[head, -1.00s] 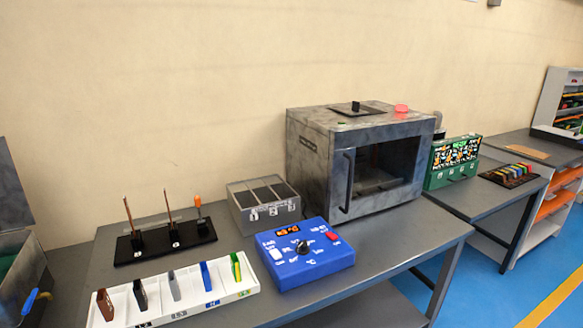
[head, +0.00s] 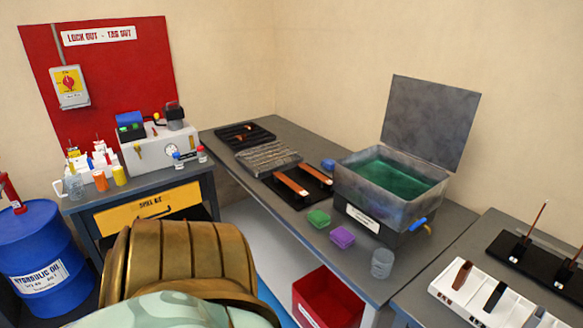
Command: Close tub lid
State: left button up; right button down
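The tub (head: 365,190) is a grey metal box holding green liquid, on the grey bench at right of centre. Its lid (head: 432,122) is a grey panel standing up, open, along the tub's back right edge. A blue handle (head: 418,224) shows on the tub's right side, with something yellow below it. Neither of my grippers is in the head view, so I cannot see whether they are open or shut.
On the tub's bench (head: 232,131) are copper bars on a black holder (head: 290,186), a green block (head: 318,218), a purple block (head: 342,237) and a clear beaker (head: 382,263). A red bin (head: 325,298) stands below. A blue drum (head: 40,262) is at far left.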

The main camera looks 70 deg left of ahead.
aim_at(429, 123)
jog(key=u, duration=1.55)
jog(key=i+j, duration=0.2)
